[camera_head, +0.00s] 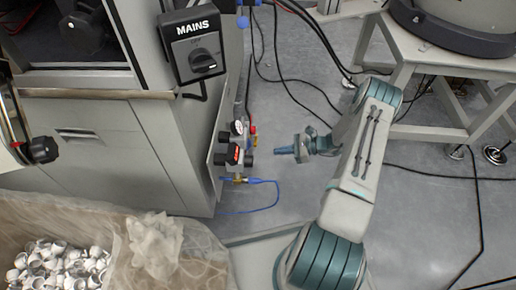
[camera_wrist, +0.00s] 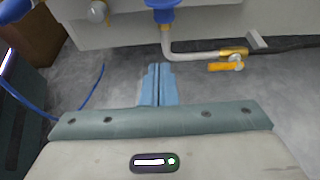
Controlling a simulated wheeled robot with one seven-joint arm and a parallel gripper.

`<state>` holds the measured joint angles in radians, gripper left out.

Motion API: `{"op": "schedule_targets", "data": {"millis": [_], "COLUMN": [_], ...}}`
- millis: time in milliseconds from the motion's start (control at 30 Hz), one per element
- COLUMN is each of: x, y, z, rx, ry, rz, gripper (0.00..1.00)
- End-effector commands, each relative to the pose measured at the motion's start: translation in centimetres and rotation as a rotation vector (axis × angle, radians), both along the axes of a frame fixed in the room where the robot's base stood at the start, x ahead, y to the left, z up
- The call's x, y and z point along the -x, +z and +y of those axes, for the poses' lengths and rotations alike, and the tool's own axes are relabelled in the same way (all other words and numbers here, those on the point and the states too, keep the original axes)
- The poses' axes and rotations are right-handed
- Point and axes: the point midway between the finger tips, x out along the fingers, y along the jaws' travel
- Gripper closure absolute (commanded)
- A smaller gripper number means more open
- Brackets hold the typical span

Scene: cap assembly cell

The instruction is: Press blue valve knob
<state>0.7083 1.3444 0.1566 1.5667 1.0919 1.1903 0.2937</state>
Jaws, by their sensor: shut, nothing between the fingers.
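My gripper (camera_head: 280,150) points left toward the valve assembly on the cabinet's side. Its fingers are shut and empty, and they show as pale blue tips in the wrist view (camera_wrist: 158,70). In the wrist view, a blue knob-like part (camera_wrist: 160,15) is at the top centre, above a bent metal pipe. It is partly cut off by the frame edge. The fingertips are apart from it, lower in the picture. In the head view, this blue part cannot be told clearly among the black gauge-like parts (camera_head: 234,154).
A yellow lever (camera_wrist: 226,66) sits right of the pipe. A blue hose (camera_head: 277,197) loops below the assembly. The grey cabinet (camera_head: 165,150) stands left, with a MAINS switch box (camera_head: 193,45). A bag of white caps (camera_head: 190,255) is at lower left. Floor below is open.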

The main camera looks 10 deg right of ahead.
Motion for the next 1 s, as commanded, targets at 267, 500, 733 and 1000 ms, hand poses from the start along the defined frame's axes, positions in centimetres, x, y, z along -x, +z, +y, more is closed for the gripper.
{"op": "schedule_targets", "data": {"millis": [267, 500, 733, 1000], "x": [-0.7, -2.2, -2.9, -2.9], "y": [-1.0, -2.8, -1.0, 0.7], "z": [2.6, 7.3, 8.9, 9.0], "rx": [0.0, -0.001, 0.001, 0.001], "ry": [0.004, 0.005, -0.001, 0.002], "rz": [0.0, 0.002, -0.001, -0.001], "gripper": [1.0, 1.0, 1.0, 1.0]}}
